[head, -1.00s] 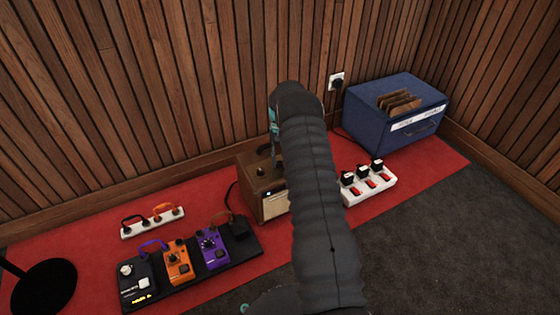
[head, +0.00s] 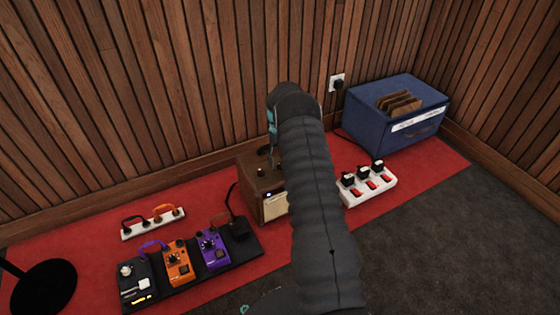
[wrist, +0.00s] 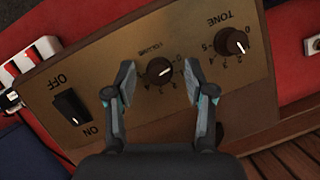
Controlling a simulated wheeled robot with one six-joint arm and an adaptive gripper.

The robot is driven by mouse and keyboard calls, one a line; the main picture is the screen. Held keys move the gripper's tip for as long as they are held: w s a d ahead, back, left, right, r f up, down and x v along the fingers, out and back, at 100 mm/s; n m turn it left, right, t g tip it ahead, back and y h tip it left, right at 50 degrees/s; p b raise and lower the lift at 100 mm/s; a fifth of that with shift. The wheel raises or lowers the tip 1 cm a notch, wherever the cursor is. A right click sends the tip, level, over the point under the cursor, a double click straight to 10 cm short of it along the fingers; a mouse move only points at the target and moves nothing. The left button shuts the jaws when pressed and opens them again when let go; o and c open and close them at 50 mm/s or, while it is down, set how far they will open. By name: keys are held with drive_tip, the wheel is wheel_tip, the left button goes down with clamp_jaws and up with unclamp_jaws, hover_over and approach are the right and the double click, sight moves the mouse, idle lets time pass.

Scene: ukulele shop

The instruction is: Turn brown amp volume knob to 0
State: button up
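The brown amp (head: 262,192) stands on the red mat in the head view, partly hidden behind my arm. In the wrist view its brown panel (wrist: 160,118) fills most of the picture. The black volume knob (wrist: 159,70) sits between my two fingertips, its white pointer toward the upper right in the picture. My gripper (wrist: 163,88) is open, with one finger on each side of the knob and gaps on both sides. I cannot tell the height of the fingertips above the panel.
On the panel are a tone knob (wrist: 232,41) to the right and an ON/OFF switch (wrist: 72,106) to the left. A white power strip (head: 366,186), a blue box (head: 395,115) and a pedalboard (head: 190,268) surround the amp.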

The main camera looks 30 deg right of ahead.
drive_tip(key=v, duration=1.2)
drive_tip(key=shift+s, duration=0.1)
idle(0.4)
